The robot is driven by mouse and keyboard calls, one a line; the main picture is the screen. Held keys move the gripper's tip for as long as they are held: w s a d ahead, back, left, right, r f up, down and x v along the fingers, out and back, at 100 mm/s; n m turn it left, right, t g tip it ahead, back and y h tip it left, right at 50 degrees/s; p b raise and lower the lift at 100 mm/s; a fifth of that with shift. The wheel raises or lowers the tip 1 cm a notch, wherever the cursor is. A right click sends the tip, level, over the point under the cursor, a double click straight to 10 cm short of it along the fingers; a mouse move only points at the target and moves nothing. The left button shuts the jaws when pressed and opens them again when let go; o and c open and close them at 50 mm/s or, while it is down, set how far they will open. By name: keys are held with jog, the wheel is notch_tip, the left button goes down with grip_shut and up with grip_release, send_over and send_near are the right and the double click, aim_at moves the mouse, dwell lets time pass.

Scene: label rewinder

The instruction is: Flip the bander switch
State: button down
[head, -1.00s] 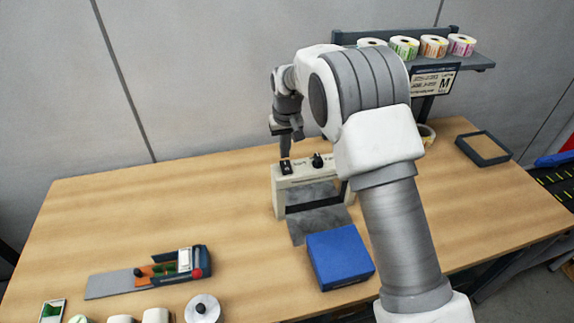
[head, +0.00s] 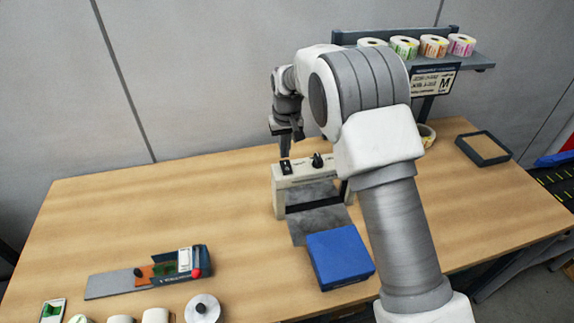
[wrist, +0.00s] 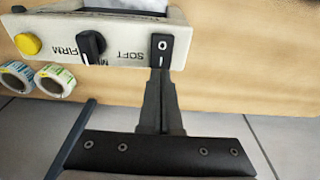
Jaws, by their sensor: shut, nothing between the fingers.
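The bander is a cream, arch-shaped machine (head: 280,200) on the wooden table, under my forearm. Its black rocker switch (head: 286,167) is at the left end of its top panel. The wrist view shows the switch (wrist: 161,46) upright, marked O and I, beside a black SOFT/FIRM knob (wrist: 91,43) and a yellow button (wrist: 28,44). My gripper (head: 285,156) is shut and empty, pointing down over the switch. In the wrist view its closed fingertips (wrist: 160,72) are at the switch's I end; whether they touch it I cannot tell.
A blue box (head: 340,259) stands in front of the bander. A label dispenser (head: 180,265) and several rolls lie at the front left. A shelf of label rolls (head: 480,60) and a dark tray (head: 484,148) are at the right.

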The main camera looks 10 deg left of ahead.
aim_at(285, 162)
jog(key=shift+f+b, duration=0.6)
jog(key=shift+f, duration=0.4)
jog(key=shift+r, duration=0.2)
jog(key=shift+r+p, duration=2.1)
jog(key=shift+r, duration=1.3)
jog(key=shift+s, duration=0.1)
